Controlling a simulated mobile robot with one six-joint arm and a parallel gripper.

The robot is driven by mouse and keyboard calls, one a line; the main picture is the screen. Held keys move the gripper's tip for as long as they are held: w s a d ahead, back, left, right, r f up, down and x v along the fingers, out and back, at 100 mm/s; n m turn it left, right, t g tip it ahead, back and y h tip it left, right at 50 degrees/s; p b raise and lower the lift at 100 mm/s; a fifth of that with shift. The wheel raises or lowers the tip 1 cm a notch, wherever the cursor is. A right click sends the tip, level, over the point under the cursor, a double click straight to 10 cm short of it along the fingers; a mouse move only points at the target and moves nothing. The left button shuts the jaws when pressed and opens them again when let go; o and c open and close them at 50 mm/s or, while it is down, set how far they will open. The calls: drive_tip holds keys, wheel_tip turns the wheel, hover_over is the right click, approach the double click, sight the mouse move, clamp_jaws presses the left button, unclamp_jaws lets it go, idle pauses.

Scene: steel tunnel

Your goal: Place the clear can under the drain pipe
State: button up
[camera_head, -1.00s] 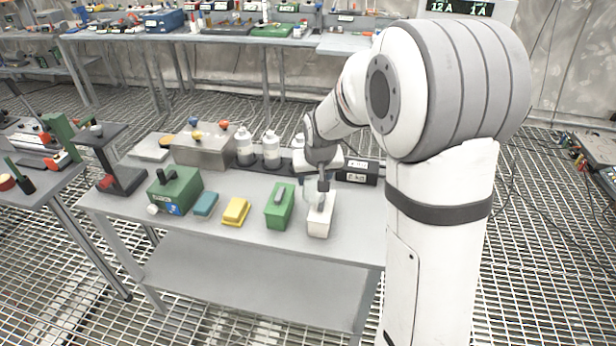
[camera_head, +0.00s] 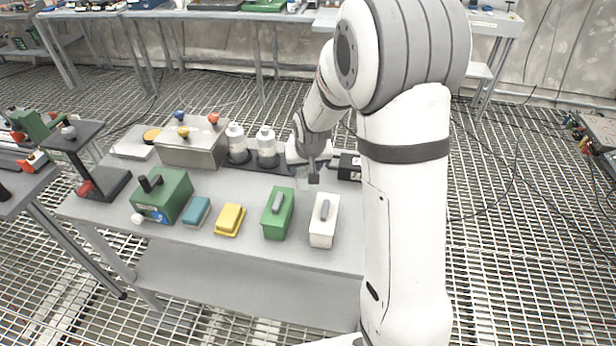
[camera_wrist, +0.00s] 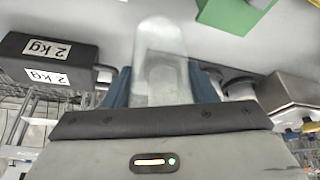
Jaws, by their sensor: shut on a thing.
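The clear can (camera_wrist: 160,50) is see-through and stands between the two blue fingers of my gripper (camera_wrist: 161,84) in the wrist view. The gripper is shut on it. In the head view my gripper (camera_head: 313,179) is over the back right of the grey table, in front of the black weight, and the can (camera_head: 304,184) is only faintly visible beside it. I cannot tell in either view whether the can touches the tabletop. No drain pipe can be clearly made out; a steel box (camera_head: 190,150) with coloured knobs and a green box (camera_head: 165,196) stand to the left.
Two white bottles (camera_head: 236,141) stand behind. A black 2 kg weight (camera_wrist: 48,55) is close beside the gripper. Bare tabletop lies between the front blocks and bottles.

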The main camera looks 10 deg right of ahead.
sight(306, 177)
drive_tip(key=shift+s+f, duration=0.1)
drive_tip(key=shift+f, duration=1.85)
drive_tip(key=shift+f, duration=0.15)
drive_tip(key=o, duration=1)
